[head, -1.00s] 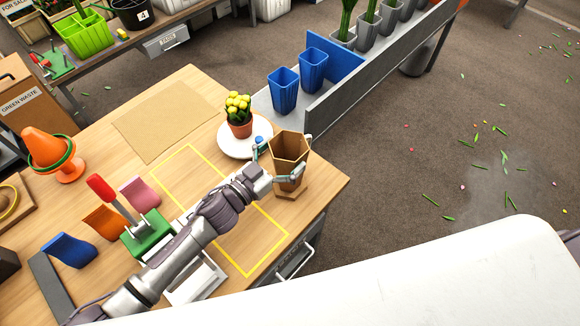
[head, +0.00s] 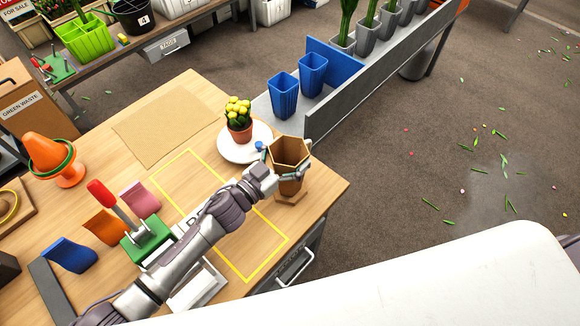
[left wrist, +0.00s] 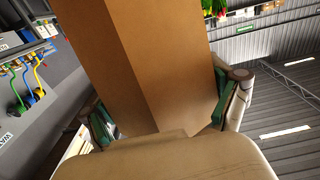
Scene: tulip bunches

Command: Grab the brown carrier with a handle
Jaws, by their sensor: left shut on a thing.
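In the left wrist view the carrier's brown wall (left wrist: 165,60) fills the middle, between the green-padded fingers of my left gripper (left wrist: 165,110). I cannot tell whether its foot is pressing on the table. My right gripper is not in view.
A white plate (head: 228,150) with a potted yellow plant (head: 239,125) stands close behind the carrier. Blue vases (head: 283,95) stand on a grey shelf beyond. An orange cone (head: 45,150) stands at far left.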

